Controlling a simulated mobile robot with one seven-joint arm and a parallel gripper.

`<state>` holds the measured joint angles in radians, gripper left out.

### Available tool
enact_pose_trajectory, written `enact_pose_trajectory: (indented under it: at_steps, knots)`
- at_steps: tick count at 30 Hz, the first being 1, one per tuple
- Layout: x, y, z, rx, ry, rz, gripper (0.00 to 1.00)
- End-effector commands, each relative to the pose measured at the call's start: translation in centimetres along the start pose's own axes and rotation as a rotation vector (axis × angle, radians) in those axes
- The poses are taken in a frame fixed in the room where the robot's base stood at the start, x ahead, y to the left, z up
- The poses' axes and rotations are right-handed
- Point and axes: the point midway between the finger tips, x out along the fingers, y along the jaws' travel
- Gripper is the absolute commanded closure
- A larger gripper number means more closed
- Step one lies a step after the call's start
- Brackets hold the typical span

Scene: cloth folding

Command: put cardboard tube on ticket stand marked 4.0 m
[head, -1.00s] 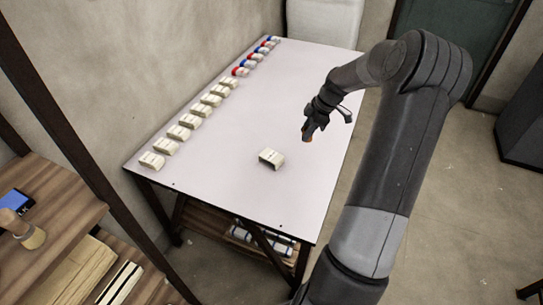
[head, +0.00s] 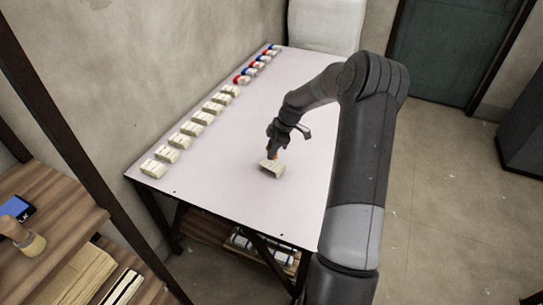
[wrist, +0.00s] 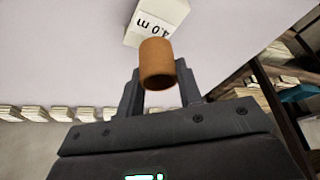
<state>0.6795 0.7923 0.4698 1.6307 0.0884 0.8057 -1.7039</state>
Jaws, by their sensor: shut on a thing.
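The cardboard tube (wrist: 157,62) is a short orange-brown cylinder held between the two fingers of my gripper (wrist: 158,82). The ticket stand marked 4.0 m (wrist: 155,16) is a cream block just beyond the tube in the wrist view, partly covered by it. In the head view, the stand (head: 270,168) sits alone on the table, and my gripper (head: 275,150) is just above it, pointing down. Only a bit of orange shows there between gripper and stand. I cannot tell whether the tube touches the stand.
The white table (head: 225,185) has a row of several similar cream stands (head: 190,130) along its wall side. Far along that row are stands with red and blue pieces (head: 257,63). A wooden shelf (head: 50,215) stands at the left. The table around the lone stand is clear.

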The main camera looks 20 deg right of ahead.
Motion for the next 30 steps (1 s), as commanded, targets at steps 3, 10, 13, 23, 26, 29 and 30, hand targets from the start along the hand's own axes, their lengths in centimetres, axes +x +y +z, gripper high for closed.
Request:
enact_pose_trajectory:
  at_steps: [3,10,13,23,26,29,30]
  knots:
    - [1.7,-0.1,0.7,0.002,0.001,-0.004,0.88]
    - [3.1,0.0,1.4,0.001,0.000,0.000,0.88]
    - [3.1,-0.1,1.4,0.001,0.000,0.000,0.88]
    - [3.3,-0.1,1.5,0.001,0.000,-0.001,0.53]
    - [3.3,-0.1,1.5,0.001,0.000,-0.001,0.46]
    - [3.3,-0.1,1.5,0.001,0.000,-0.001,0.46]
    - [3.3,-0.1,1.5,0.001,0.000,-0.001,0.46]
